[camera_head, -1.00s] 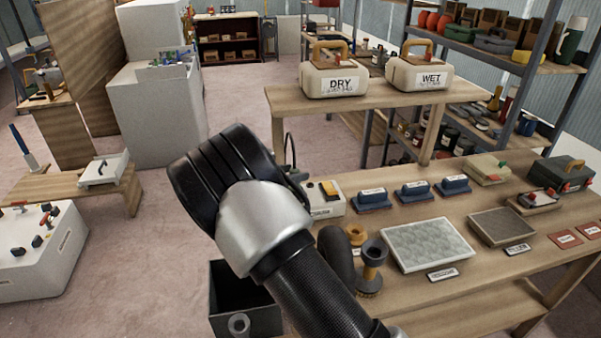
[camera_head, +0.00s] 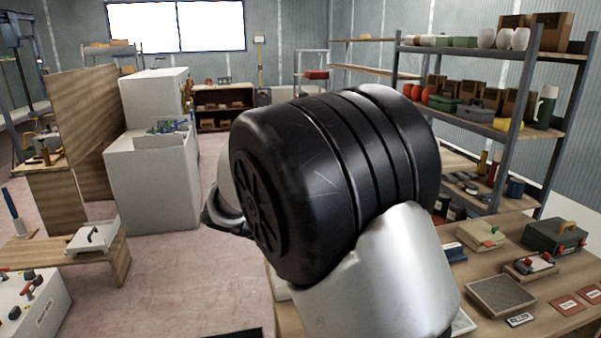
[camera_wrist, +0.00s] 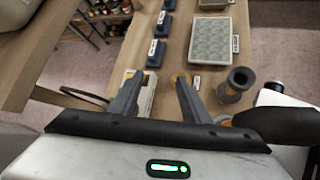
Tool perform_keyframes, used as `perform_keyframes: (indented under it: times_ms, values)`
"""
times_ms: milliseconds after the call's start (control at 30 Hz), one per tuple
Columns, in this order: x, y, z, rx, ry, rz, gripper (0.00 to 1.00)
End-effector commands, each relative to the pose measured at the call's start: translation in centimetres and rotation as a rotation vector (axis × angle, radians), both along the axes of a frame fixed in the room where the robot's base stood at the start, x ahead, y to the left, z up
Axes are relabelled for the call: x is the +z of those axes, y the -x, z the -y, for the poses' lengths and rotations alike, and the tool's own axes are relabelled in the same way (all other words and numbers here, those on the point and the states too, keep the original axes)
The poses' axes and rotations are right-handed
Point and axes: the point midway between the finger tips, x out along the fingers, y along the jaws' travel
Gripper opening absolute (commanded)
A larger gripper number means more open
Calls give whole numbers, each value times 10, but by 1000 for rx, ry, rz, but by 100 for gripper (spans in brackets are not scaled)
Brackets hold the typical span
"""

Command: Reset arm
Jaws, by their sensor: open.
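My gripper (camera_wrist: 158,78) shows in the wrist view with its two grey fingers apart and nothing between them. It hangs over the workbench (camera_wrist: 134,50), above a pale box (camera_wrist: 147,98) that the fingers partly cover. My arm (camera_head: 335,180) fills the middle of the head view and hides most of the bench there. My gripper cannot be made out clearly in the head view.
In the head view, a green case (camera_head: 553,236) sits on the bench and a shelf rack (camera_head: 480,128) stands behind. Open floor (camera_head: 175,285) lies left.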

Motion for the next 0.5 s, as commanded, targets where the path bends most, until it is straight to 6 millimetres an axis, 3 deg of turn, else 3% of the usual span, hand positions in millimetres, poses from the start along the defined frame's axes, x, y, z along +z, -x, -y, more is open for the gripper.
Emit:
perform_keyframes:
  times_ms: [33,200,300,500]
  values:
    - [22,17,30,-115,-116,23,42]
    - [63,84,93,-476,-468,110,42]
    - [84,127,117,-681,-660,177,42]
    - [115,209,140,-1064,-1013,335,42]
